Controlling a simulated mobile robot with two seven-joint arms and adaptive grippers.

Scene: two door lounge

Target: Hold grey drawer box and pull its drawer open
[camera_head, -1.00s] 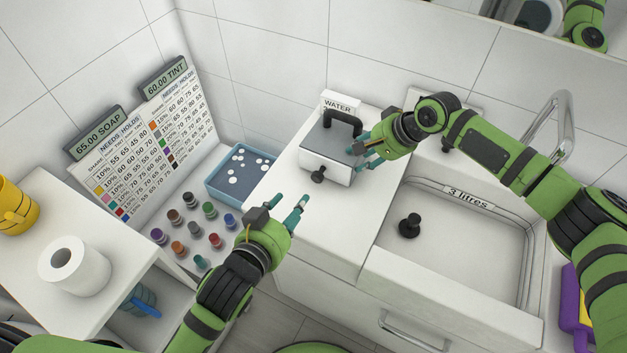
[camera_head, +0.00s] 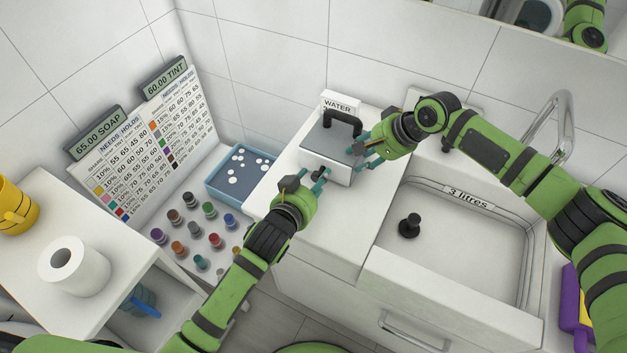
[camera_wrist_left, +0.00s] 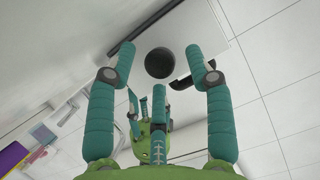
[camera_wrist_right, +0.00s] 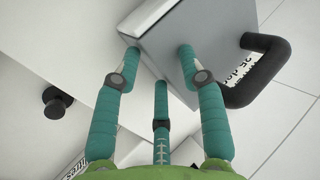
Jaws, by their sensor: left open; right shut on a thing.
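The drawer box has a grey top (camera_head: 328,137), a white front and a black top handle (camera_head: 345,121). It stands on the white counter below a WATER sign. My right gripper (camera_head: 364,152) is shut on the box's right side; in the right wrist view its fingers lie at the box's edge beside the grey lid (camera_wrist_right: 180,35). My left gripper (camera_head: 318,180) is open at the box front, its fingers either side of the black drawer knob. In the left wrist view the round knob (camera_wrist_left: 160,63) sits between the spread fingertips, apart from them. The drawer looks closed.
A sink basin (camera_head: 455,270) with a black plug (camera_head: 409,225) lies to the right. A blue tray (camera_head: 215,184) with white discs and several coloured pegs are left of the counter. A toilet roll (camera_head: 72,262) and yellow mug (camera_head: 14,208) stand further left.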

